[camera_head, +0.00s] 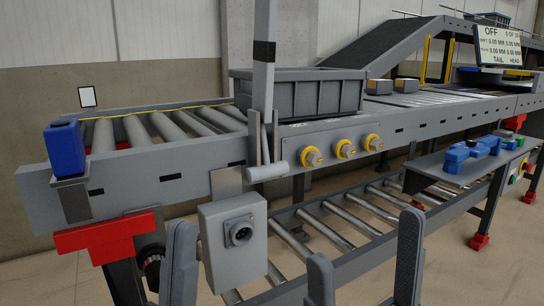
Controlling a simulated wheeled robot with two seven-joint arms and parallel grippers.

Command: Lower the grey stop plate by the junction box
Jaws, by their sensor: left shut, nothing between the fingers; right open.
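A tall grey upright bar (264,82) with a black band rises beside the conveyor, just above the grey junction box (232,240), and runs out of the top of the picture. It appears to be the stop plate, standing upright. A light grey cylinder (267,173) lies at its foot; I cannot tell how they join. The junction box hangs below the conveyor's side rail, with a round dark socket on its front. My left gripper (181,232) is shut and empty at the lower left, left of the box. My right gripper (364,260) is open and empty at the bottom, right of the box.
A grey crate (320,96) sits on the conveyor behind the bar. Several yellow-ringed knobs (345,149) line the side panel. A blue sensor (64,148) stands at the left end. A lower roller track (341,222) runs underneath. Blue tools (470,152) lie on a right-hand shelf (448,177).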

